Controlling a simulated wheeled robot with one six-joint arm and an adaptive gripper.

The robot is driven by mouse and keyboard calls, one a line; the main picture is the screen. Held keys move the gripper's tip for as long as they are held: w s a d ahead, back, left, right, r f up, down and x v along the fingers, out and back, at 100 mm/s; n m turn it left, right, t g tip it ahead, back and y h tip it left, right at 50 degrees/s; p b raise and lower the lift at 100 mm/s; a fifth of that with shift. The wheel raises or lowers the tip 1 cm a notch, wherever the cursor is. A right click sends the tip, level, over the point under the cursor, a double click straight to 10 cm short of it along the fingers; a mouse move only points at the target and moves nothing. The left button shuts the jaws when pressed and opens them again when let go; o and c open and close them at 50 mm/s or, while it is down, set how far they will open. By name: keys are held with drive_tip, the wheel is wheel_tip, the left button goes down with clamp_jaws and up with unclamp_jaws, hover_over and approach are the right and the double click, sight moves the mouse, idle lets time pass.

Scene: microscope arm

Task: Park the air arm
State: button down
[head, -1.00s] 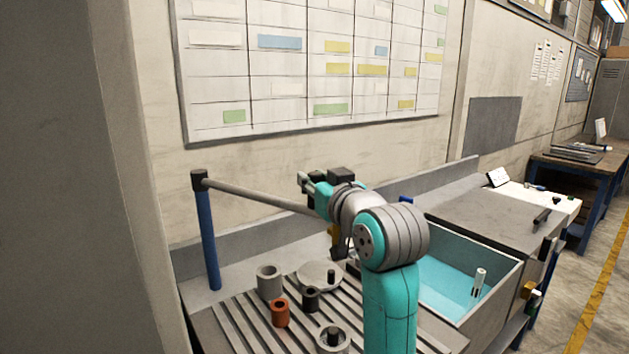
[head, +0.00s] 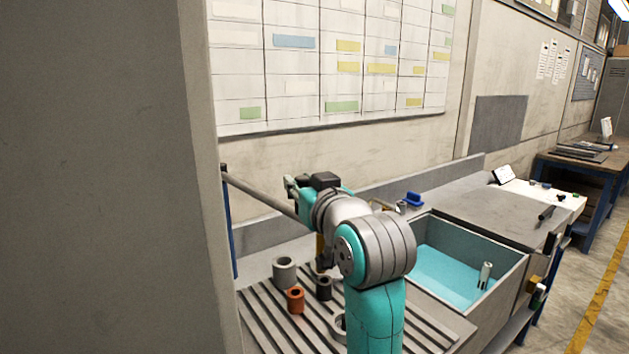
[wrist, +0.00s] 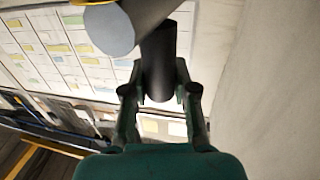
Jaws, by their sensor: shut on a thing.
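The air arm has a blue post (head: 229,225) with a long grey boom (head: 262,195). The boom runs down and right toward my arm, and its far end is hidden behind my wrist. In the wrist view, my gripper (wrist: 160,75) is shut around a dark cylindrical piece (wrist: 158,60). The round end of a thick grey bar (wrist: 108,30), seemingly the boom, shows just beyond and left of it. In the head view, a yellow piece (head: 320,246) shows below my wrist.
A grey pillar (head: 110,180) fills the left side and partly hides the post. On the slotted table stand a grey ring (head: 284,270), an orange ring (head: 295,299) and a dark ring (head: 323,288). A basin (head: 455,275) with teal inside lies right of my arm.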

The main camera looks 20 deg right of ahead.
drive_tip(key=a, duration=0.1)
drive_tip(key=s+a, duration=0.1)
drive_tip(key=a, duration=0.1)
drive_tip(key=s+a, duration=0.1)
drive_tip(key=shift+a, duration=0.25)
drive_tip(key=shift+f, duration=0.1)
drive_tip(key=c, duration=0.9)
unclamp_jaws()
drive_tip(key=shift+a, duration=0.2)
drive_tip(key=shift+s+d, duration=0.1)
drive_tip(key=shift+s, duration=0.05)
drive_tip(key=s, duration=0.7)
drive_tip(key=shift+s+d, duration=0.1)
drive_tip(key=shift+d, duration=0.25)
